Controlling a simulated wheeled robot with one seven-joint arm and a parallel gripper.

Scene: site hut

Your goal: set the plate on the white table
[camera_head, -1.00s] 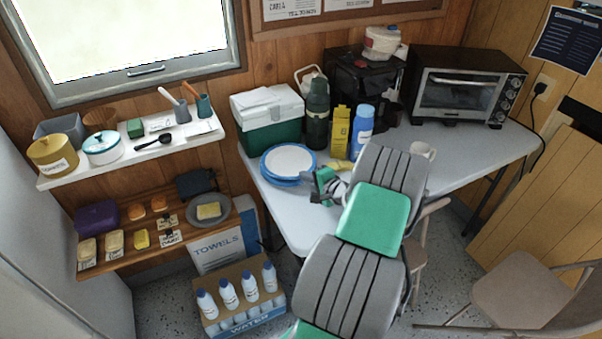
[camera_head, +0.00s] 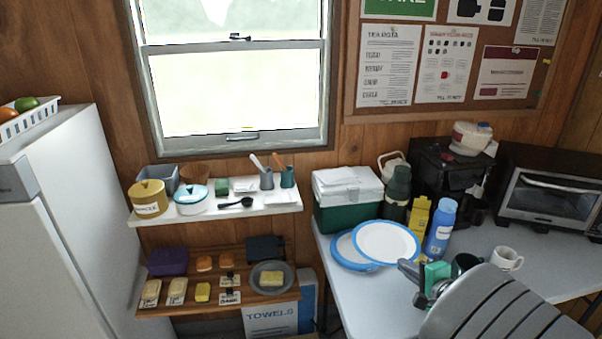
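A white plate with a blue rim (camera_head: 388,243) is at the tip of my gripper (camera_head: 408,266), tilted and seemingly a little above the table. Its near rim meets the fingers, which look shut on it, though the contact is small in view. A second blue-rimmed plate (camera_head: 343,252) lies on the white table (camera_head: 375,305), partly hidden under the first. My grey arm reaches in from the lower right and covers part of the table.
A green and white cooler (camera_head: 347,198), a dark green flask (camera_head: 397,190), a yellow carton (camera_head: 418,218) and a blue bottle (camera_head: 440,228) stand behind the plates. A white mug (camera_head: 507,258) is to the right. The table's front left is clear.

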